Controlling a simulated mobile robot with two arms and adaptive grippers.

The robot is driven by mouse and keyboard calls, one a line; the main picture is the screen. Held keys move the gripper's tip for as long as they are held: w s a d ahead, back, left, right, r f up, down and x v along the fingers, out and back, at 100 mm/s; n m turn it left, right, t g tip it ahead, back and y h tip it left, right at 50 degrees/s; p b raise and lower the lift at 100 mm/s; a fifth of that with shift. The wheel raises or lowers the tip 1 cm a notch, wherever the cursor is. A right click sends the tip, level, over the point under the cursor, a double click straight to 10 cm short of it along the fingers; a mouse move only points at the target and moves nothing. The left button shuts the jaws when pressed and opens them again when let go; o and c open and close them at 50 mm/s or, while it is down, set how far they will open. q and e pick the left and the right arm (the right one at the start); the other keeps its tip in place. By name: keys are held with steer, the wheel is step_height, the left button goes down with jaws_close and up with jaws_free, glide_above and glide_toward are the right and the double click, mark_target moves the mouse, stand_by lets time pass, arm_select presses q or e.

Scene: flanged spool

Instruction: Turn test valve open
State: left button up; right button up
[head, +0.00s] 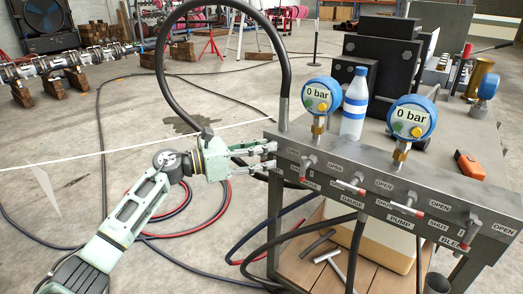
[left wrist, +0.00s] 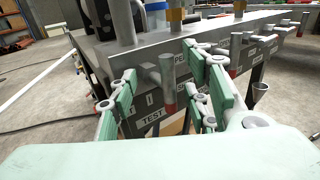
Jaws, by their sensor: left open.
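The test valve handle (left wrist: 168,86) is a grey metal lever with a red tip. It hangs down from the panel face, just above the TEST label (left wrist: 152,118). In the head view it is the leftmost lever (head: 294,174) on the panel. My left gripper (head: 272,156) is open in front of the panel's left end. In the left wrist view my left gripper (left wrist: 166,98) has one finger on each side of the handle, with visible gaps. Whether it touches the handle is not clear. My right gripper is not in view.
Other red-tipped levers (head: 350,186) line the panel (head: 385,180) to the right. Two blue gauges reading 0 bar (head: 321,95) and a bottle (head: 355,104) stand on top. A black hose (head: 286,70) arches above my left arm. Hoses lie on the floor.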

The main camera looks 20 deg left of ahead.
arm_select(q)
jaws_close()
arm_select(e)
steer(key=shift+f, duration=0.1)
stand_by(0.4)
